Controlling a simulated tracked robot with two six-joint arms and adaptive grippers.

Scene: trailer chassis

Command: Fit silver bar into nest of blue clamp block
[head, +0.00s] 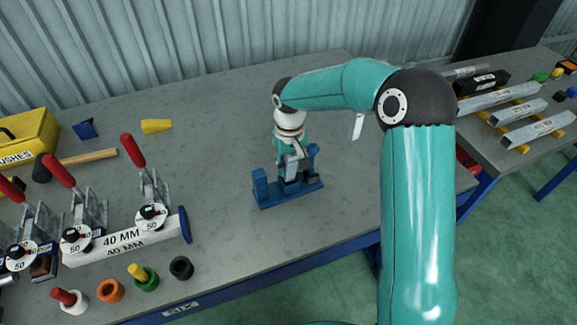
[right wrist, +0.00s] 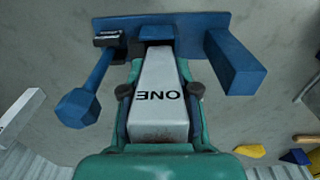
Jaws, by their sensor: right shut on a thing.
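The blue clamp block (head: 262,192) stands on the grey bench, with an upright post at its left end and a round-headed blue part at its right. In the right wrist view its base plate (right wrist: 195,22) spans the top. My right gripper (head: 292,168) is over the block, pointing down. Its fingers (right wrist: 160,92) are shut on the sides of the silver bar (right wrist: 158,125), which is marked ONE. The bar's far end reaches the block between the post and the round-headed part. I cannot tell whether it touches or sits in the nest. My left gripper is out of view.
Toggle clamps with red handles (head: 134,150) and a 40 MM bar (head: 120,243) stand at the left. Coloured rings (head: 110,290) lie at the front. A side table at the right holds more bars (head: 497,97). Bench around the block is mostly clear.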

